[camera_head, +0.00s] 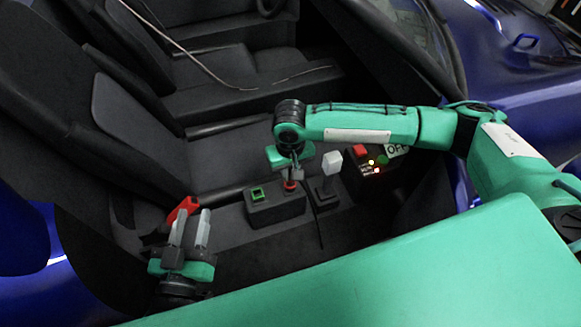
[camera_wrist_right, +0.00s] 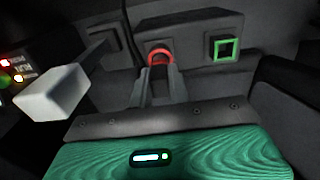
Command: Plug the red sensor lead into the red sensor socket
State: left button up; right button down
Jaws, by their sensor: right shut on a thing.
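My right gripper (camera_head: 293,176) is shut on the red sensor lead, at the red-marked spot on the dark console box. Its fingers mostly hide the plug. In the right wrist view the fingertips (camera_wrist_right: 161,72) meet a red ring, the red sensor socket (camera_wrist_right: 160,54); the socket also shows as red in the head view (camera_head: 290,185). I cannot tell whether the plug is seated in it. A dark cable (camera_head: 316,225) hangs down beside the box.
A green square socket (camera_head: 258,195) is on the same box, left of the red one. A lever with a pale knob (camera_head: 332,160) stands to the right. Beyond it is a panel with lit lamps (camera_head: 372,163). A red piece (camera_head: 182,208) is by my left gripper. Dark seats surround the console.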

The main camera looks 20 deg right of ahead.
jog(key=shift+f, duration=0.5)
dwell(0.4)
jog(key=shift+f, duration=0.95)
jog(key=shift+r+p, duration=0.4)
jog(key=shift+p, duration=0.3)
jog(key=c, duration=1.3)
grip_release()
jog(key=shift+s+a, duration=0.1)
jog(key=shift+o, duration=0.2)
